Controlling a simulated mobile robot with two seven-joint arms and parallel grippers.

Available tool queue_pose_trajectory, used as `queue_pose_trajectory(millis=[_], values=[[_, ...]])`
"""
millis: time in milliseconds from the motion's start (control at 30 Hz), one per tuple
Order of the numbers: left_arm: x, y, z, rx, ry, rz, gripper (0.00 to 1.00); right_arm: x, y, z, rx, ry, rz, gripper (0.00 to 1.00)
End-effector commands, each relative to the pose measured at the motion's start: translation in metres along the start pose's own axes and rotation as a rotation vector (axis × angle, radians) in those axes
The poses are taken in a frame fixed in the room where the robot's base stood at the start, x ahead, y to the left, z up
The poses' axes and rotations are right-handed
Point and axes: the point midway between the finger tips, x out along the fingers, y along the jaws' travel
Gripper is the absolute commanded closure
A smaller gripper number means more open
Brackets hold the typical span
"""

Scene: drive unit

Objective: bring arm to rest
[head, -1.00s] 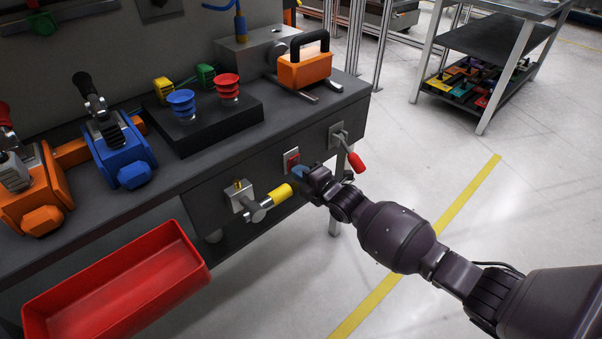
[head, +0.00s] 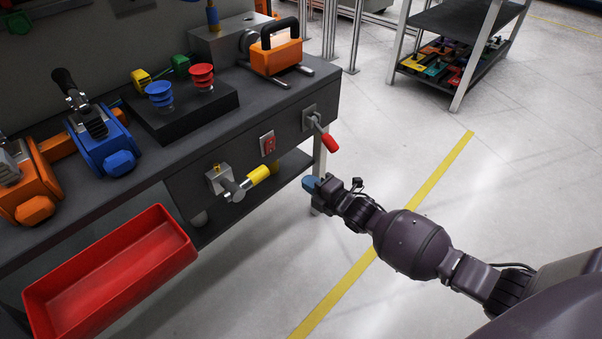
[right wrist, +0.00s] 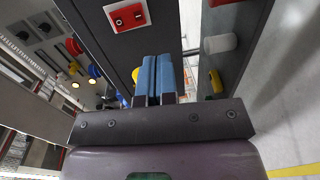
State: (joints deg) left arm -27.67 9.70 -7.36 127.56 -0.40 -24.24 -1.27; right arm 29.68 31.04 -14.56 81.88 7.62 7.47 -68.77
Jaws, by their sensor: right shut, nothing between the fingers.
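My right arm comes in from the lower right in the head view. Its gripper (head: 311,184), with blue fingertips, is in the air in front of the bench, apart from the bench front. In the right wrist view the two blue fingers (right wrist: 156,76) lie side by side, shut with nothing between them. My left gripper is not in view.
The dark bench (head: 190,170) carries a yellow-handled valve (head: 238,182), a red switch (head: 268,143) and a red-handled lever (head: 323,133) on its front. A red bin (head: 110,275) is at lower left. Floor with a yellow line (head: 385,235) is clear to the right.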

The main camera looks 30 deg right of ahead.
Motion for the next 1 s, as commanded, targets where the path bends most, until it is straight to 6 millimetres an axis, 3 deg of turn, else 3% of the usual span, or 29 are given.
queue_pose_trajectory(millis=[200, 767, 867, 1000], values=[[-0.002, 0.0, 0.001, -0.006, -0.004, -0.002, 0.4, -0.011, -0.003, 0.0, 0.001, 0.0, 0.0, 1.0], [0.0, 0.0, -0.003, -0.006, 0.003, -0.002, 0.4, -0.012, -0.003, -0.001, 0.007, -0.001, -0.002, 1.0], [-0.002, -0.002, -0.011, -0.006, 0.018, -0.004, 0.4, -0.022, -0.002, -0.006, 0.049, -0.007, -0.012, 1.0], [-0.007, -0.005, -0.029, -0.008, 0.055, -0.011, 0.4, -0.055, 0.001, -0.023, 0.195, -0.034, -0.044, 1.0]])
